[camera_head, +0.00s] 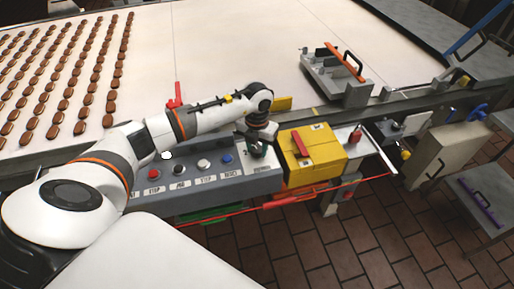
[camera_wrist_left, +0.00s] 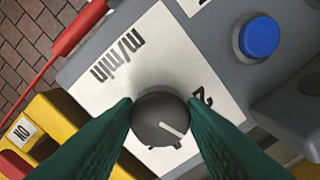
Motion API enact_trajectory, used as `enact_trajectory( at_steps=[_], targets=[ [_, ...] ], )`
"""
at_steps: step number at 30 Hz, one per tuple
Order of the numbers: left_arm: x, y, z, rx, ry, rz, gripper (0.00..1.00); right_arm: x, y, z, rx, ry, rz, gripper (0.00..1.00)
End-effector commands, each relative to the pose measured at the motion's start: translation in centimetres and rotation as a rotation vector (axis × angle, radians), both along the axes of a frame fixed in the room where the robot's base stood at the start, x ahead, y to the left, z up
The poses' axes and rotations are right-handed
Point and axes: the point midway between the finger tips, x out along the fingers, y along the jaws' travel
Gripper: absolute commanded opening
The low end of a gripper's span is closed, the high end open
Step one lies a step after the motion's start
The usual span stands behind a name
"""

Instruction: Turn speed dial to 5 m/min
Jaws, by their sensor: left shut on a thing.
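The speed dial (camera_wrist_left: 152,108) is a dark grey round knob with a white pointer line, on a white label with "m/min" printed upside down in the left wrist view. The pointer line slants toward the lower right. A partly covered digit shows right of the knob; I cannot tell which setting the pointer marks. My left gripper (camera_wrist_left: 160,116) has its green fingers on both sides of the knob, shut on it. In the head view the left gripper (camera_head: 259,143) is at the right end of the grey control panel (camera_head: 190,187) and mostly hides the dial. My right gripper is not in view.
A blue button (camera_wrist_left: 259,37) is beside the dial; several other buttons line the panel. A yellow box (camera_head: 323,150) with a red handle stands just right of the panel.

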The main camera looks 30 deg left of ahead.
Motion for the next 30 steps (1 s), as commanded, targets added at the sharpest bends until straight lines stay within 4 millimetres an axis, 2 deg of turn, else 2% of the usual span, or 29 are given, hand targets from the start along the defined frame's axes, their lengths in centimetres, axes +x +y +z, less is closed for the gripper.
enact_trajectory(
  at_steps=[8, 30],
  targets=[
    [0.1, 0.2, -0.4, 0.002, -0.003, -0.202, 0.15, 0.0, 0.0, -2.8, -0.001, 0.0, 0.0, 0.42],
    [0.2, 0.3, -0.3, 0.001, -0.006, -0.903, 0.15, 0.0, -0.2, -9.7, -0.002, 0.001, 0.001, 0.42]
  ],
)
